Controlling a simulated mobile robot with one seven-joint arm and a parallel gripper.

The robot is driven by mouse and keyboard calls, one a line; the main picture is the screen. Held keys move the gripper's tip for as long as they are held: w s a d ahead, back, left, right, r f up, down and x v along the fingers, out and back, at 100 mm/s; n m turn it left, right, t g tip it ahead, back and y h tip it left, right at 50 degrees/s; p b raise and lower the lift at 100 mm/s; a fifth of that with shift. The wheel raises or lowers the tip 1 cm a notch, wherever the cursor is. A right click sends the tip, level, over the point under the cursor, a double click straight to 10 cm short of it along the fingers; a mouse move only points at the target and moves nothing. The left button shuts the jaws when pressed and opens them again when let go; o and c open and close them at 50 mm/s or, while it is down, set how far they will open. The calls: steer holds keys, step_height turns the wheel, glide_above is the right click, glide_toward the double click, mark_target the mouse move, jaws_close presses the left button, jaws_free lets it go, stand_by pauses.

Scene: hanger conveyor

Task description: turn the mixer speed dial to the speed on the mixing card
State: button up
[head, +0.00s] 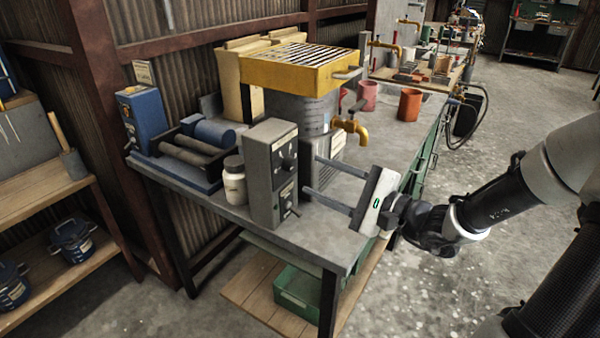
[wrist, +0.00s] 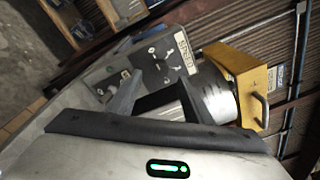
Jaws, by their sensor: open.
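A grey upright control box (head: 262,175) stands near the bench's front edge. The box face also shows in the wrist view (wrist: 143,62), tilted. A small pale card (head: 144,73) is on the post at the back left; its writing is not legible, and I cannot tell whether it is the mixing card. My gripper (head: 311,175) is open, its two fingers pointing at the box face, apart from the dial and holding nothing.
A yellow-topped grey drum (head: 300,70) with a brass tap (head: 351,130) stands just behind my fingers. A white jar (head: 234,182) is left of the box, beside a blue roller machine (head: 143,115).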

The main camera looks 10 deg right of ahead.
mark_target(293, 165)
steer(key=b+x, duration=0.1)
steer(key=x, duration=0.5)
steer(key=c, duration=1.1)
steer(key=shift+o, duration=0.2)
